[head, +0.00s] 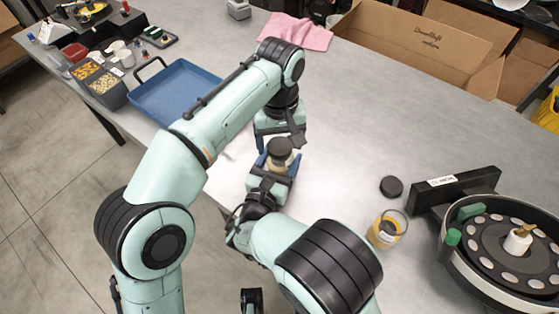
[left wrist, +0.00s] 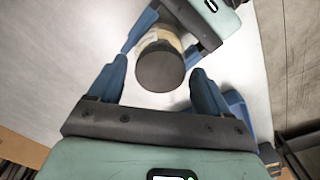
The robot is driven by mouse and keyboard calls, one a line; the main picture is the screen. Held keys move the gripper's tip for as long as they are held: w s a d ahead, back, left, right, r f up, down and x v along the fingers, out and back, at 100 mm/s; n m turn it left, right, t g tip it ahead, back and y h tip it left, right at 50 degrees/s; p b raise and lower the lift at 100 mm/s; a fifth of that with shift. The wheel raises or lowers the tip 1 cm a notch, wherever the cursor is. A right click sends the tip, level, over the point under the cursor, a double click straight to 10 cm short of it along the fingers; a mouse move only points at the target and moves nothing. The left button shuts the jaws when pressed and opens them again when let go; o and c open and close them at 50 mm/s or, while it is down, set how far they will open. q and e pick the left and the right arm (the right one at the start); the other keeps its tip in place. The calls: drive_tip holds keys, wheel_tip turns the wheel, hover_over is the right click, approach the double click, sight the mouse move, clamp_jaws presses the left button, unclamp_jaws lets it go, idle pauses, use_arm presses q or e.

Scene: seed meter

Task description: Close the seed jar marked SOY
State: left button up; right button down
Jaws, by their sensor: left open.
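A jar with pale contents (head: 277,168) and a dark round lid (head: 281,146) on top stands between my two grippers. My right gripper (head: 277,164) has its blue fingers on both sides of the jar's body, holding it. My left gripper (head: 281,140) is above, open, its fingers on either side of the lid with gaps in the left wrist view (left wrist: 158,67). The lid (left wrist: 160,70) looks seated there, but whether it is tight cannot be told. No marking on this jar is readable. A second jar (head: 387,230), open with orange-yellow contents, stands on the right; its label is unreadable.
A loose black lid (head: 391,187) lies on the grey table (head: 350,130) behind the open jar. A round seed plate device (head: 500,250) and black block (head: 455,188) are at right. A blue tray (head: 178,92), seed bins (head: 103,84), pink cloth (head: 297,32) and cardboard box (head: 415,45) stand farther back.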

use_arm(q)
drive_tip(key=c, duration=1.1)
drive_tip(key=shift+o, duration=0.2)
drive_tip(key=m, duration=0.8)
drive_tip(key=shift+m, duration=0.3)
drive_tip(key=o, duration=1.2)
drive_tip(key=shift+c, duration=0.2)
drive_tip(key=shift+r, duration=2.25)
drive_tip(key=shift+c, duration=0.5)
